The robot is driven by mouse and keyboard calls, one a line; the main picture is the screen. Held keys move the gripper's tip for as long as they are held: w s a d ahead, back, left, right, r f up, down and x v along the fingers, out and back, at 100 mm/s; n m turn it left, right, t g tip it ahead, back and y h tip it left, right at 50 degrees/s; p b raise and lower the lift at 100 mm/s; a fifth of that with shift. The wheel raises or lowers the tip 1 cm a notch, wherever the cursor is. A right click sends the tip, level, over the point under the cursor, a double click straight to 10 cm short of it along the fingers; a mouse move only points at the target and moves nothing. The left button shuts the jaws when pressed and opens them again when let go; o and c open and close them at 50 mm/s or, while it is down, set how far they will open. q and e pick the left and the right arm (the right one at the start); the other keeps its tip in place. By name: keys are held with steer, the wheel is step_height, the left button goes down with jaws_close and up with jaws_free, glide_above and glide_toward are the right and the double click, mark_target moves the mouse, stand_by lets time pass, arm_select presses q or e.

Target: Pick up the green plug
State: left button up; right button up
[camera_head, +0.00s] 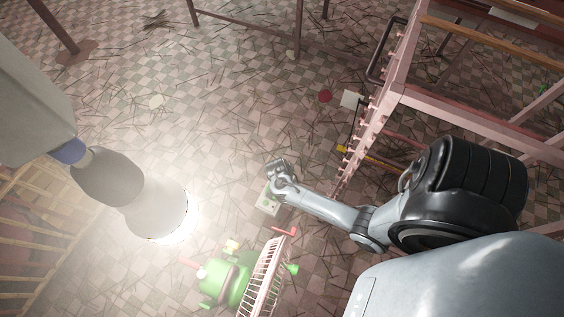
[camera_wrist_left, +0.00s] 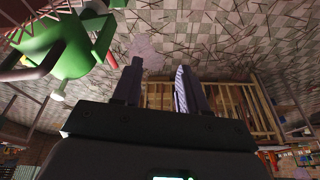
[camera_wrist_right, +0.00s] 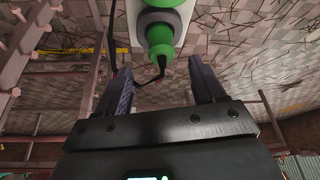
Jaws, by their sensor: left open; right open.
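The green plug (camera_wrist_right: 160,40) shows at the top centre of the right wrist view, seated on a dark ring against a white-framed socket panel (camera_wrist_right: 184,14). A dark cable leaves it and hangs below. My right gripper (camera_wrist_right: 160,68) is open and empty, its fingers either side of the plug's line with the plug beyond the tips. In the head view my right gripper (camera_head: 278,166) is beside a small pale box (camera_head: 268,200); the plug is too small to tell there. My left gripper (camera_wrist_left: 159,67) is open and empty in the left wrist view.
A green machine (camera_head: 217,283) with a pink rack (camera_head: 264,275) stands at the bottom of the head view. A pink metal frame (camera_head: 385,100) is at right. Thin sticks litter the tiled floor.

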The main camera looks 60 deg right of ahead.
steer(key=shift+b+x, duration=1.35)
steer(key=shift+x, duration=2.3)
steer(key=shift+w, duration=0.1)
steer(key=shift+a, duration=0.1)
steer(key=c, duration=1.1)
